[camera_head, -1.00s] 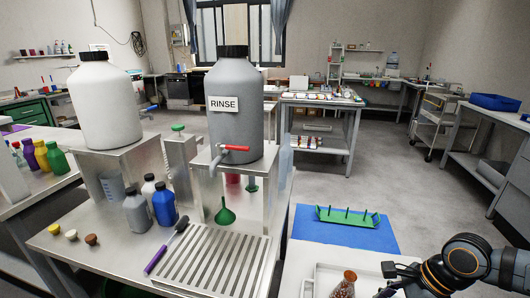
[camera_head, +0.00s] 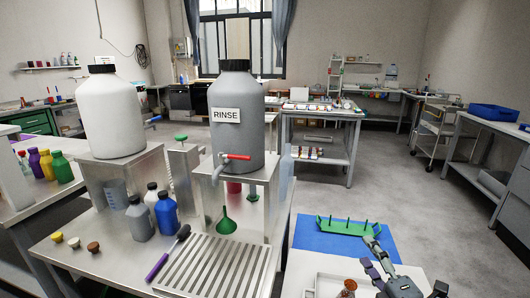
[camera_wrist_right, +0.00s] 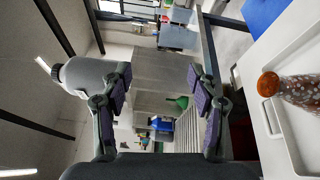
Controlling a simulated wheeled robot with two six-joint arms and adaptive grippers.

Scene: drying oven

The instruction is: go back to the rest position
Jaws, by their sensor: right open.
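My right gripper (camera_head: 366,253) is open and empty, at the lower right of the head view, above the white bench in front of the blue mat. In the right wrist view its two purple-padded fingers (camera_wrist_right: 162,88) stand wide apart with nothing between them. The bottle (camera_wrist_right: 290,87) also shows at the right of the right wrist view, clear of the fingers. My left gripper is not in view.
A green pegged rack (camera_head: 340,227) stands on the blue mat (camera_head: 312,238) just beyond the gripper. To the left are the grey RINSE jug (camera_head: 236,130), a white jug (camera_head: 108,115), a green funnel (camera_head: 226,225) and several small bottles. Open floor lies behind the bench.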

